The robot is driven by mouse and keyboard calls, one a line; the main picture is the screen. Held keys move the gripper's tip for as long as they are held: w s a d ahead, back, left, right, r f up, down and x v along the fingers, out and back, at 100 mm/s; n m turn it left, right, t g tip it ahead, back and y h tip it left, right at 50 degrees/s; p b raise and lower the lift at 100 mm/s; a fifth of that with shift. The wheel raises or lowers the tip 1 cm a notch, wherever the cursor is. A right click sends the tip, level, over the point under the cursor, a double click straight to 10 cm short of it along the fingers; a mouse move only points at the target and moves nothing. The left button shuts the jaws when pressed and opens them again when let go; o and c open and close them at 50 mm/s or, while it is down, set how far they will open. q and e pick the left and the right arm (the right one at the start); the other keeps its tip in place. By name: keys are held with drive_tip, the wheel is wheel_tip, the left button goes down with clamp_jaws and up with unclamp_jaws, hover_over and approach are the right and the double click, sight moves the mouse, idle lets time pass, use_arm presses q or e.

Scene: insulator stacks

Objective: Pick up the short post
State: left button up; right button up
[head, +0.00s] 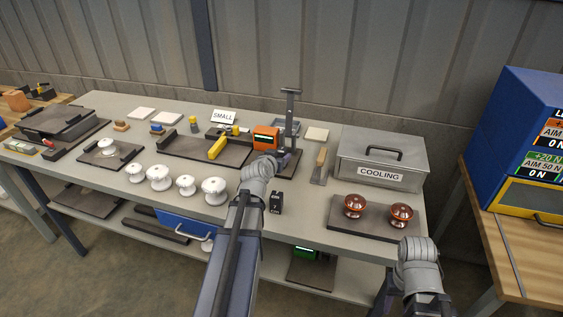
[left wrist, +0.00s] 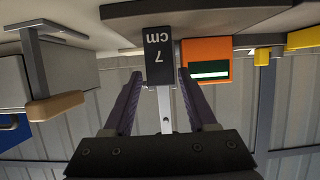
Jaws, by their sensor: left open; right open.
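Several white ribbed insulators stand on the bench in the head view: one (head: 107,146) on a dark plate at the left, then a row ending in the largest (head: 213,190). I cannot tell for sure which piece is the short post. My left gripper (head: 287,158) is open at the foot of a tall metal stand (head: 291,108). My right gripper (head: 435,304) is at the bottom right edge, partly cut off, holding nothing visible.
The black block (head: 276,203) stands near the bench front. An orange device (head: 266,138) is left of the stand. A trowel (head: 320,165) and grey "COOLING" box (head: 382,158) are to the right.

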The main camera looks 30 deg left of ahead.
use_arm(q)
drive_tip(key=shift+x, duration=0.85)
drive_tip(key=shift+f+b+x, duration=0.15)
drive_tip(key=shift+b+x, duration=0.6)
drive_tip(key=shift+x, duration=0.55)
drive_tip(key=shift+f+b+x, duration=0.2)
drive_tip(key=shift+b+x, duration=0.5)
drive_tip(key=shift+x, duration=0.6)
drive_tip(key=shift+s+r, duration=0.1)
drive_tip(key=shift+s, duration=0.15)
drive_tip(key=shift+c, duration=0.4)
clamp_jaws()
